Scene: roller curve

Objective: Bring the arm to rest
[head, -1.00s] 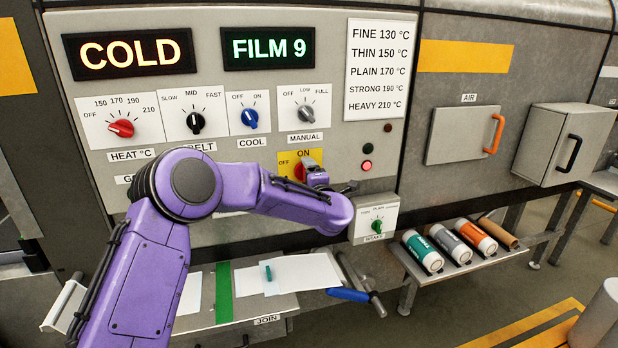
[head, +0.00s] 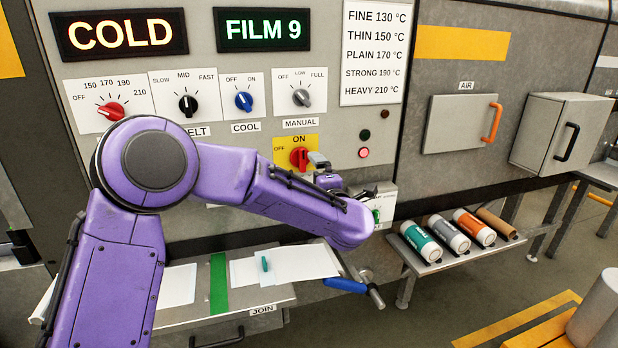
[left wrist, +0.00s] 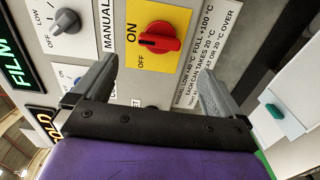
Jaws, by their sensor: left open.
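My left arm (head: 283,198) reaches across the panel from the left in the head view. Its gripper (head: 320,163) is partly hidden behind the arm, just right of the red rotary switch (head: 299,157) on a yellow plate. In the left wrist view my gripper (left wrist: 156,77) is open, its two fingers wide apart with nothing between them. The red switch (left wrist: 160,38) shows beyond the fingertips, apart from them. Its handle appears to point toward the ON mark.
Displays read COLD (head: 122,34) and FILM 9 (head: 262,29). A brake box (head: 383,203) sits close to my wrist. Below are a join table (head: 190,318), a blue-handled lever (head: 345,285) and a shelf of rolls (head: 420,265).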

